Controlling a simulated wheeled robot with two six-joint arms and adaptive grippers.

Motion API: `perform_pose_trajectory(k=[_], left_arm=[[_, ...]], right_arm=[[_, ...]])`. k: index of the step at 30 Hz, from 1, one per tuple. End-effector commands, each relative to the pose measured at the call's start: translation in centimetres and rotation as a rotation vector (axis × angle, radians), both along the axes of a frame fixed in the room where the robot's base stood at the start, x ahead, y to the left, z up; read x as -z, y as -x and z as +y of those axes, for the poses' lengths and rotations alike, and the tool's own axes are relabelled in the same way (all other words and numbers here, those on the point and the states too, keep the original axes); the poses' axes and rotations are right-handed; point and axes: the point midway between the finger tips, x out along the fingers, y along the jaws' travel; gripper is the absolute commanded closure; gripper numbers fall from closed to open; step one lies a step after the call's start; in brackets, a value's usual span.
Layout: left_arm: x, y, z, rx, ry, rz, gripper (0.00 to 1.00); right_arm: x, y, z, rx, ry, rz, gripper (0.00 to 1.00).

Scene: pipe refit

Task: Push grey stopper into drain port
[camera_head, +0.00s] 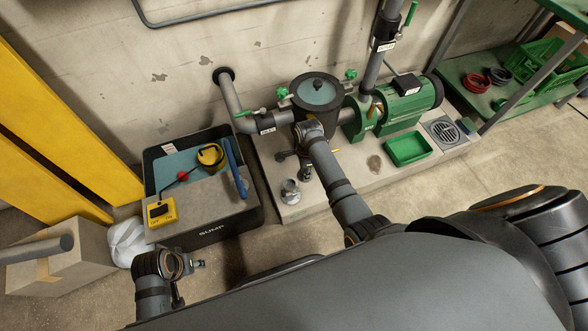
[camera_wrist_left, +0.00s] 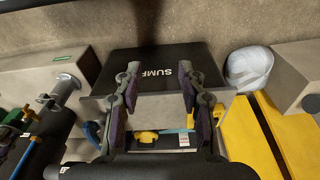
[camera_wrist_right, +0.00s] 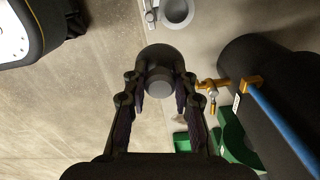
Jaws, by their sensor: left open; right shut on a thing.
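The grey stopper (camera_wrist_right: 158,57), a dark grey disc with a smaller round stub, is held between the fingertips of my right gripper (camera_wrist_right: 158,82). In the head view the stopper (camera_head: 305,173) hangs below my right gripper (camera_head: 307,157), partly hidden by it. The drain port (camera_head: 290,191), a short open grey socket, stands on the concrete plinth, just left of and nearer than the stopper. The right wrist view shows its round mouth (camera_wrist_right: 177,10), apart from the stopper. My left gripper (camera_head: 197,264) is open and empty, beside the sump; its parted fingers (camera_wrist_left: 160,72) show in the left wrist view.
A black filter pot (camera_head: 318,100) with green valves and a green pump (camera_head: 410,103) stand behind my right gripper. A green tray (camera_head: 408,149) lies right. A cardboard box (camera_head: 60,262) stands far left.

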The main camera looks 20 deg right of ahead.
Motion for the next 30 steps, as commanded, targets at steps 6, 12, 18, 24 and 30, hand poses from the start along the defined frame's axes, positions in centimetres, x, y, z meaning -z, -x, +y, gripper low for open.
perform_pose_trajectory(k=[6,12,18,24,30], left_arm=[[-2.9,0.5,-0.8,0.01,0.017,-0.003,0.6],[-3.3,0.6,-0.9,0.012,0.02,-0.003,0.6],[-1.4,0.4,-1.4,0.014,0.041,-0.055,0.6],[1.2,-0.3,-2.3,0.013,0.08,-0.161,0.6],[3.2,-0.8,-3.1,0.003,0.117,-0.272,0.6]], right_arm=[[3.2,-3.2,4.1,-0.033,0.003,-0.002,1.0],[3.5,-3.5,4.6,-0.04,0.004,-0.002,1.0],[5.0,-3.4,4.6,-0.039,0.004,-0.001,1.0],[6.9,-3.4,4.6,-0.039,0.004,-0.002,1.0],[8.8,-3.4,4.5,-0.039,0.004,-0.001,1.0]])
